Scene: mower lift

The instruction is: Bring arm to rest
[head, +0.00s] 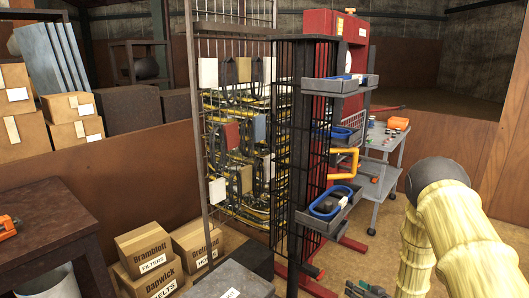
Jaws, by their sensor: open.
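My arm (465,245), in a pale yellow ribbed sleeve, stands at the right edge of the head view. It is bent, with a dark grey rounded joint at the top of the bend. Both sleeved parts run down out of the picture.
A black mesh rack (293,130) with grey trays (332,213) stands left of my arm. Behind it are a red frame (325,25) and a grey cart (375,180). Cartons (145,250) and a dark table (45,225) are at left. Some floor is clear between rack and arm.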

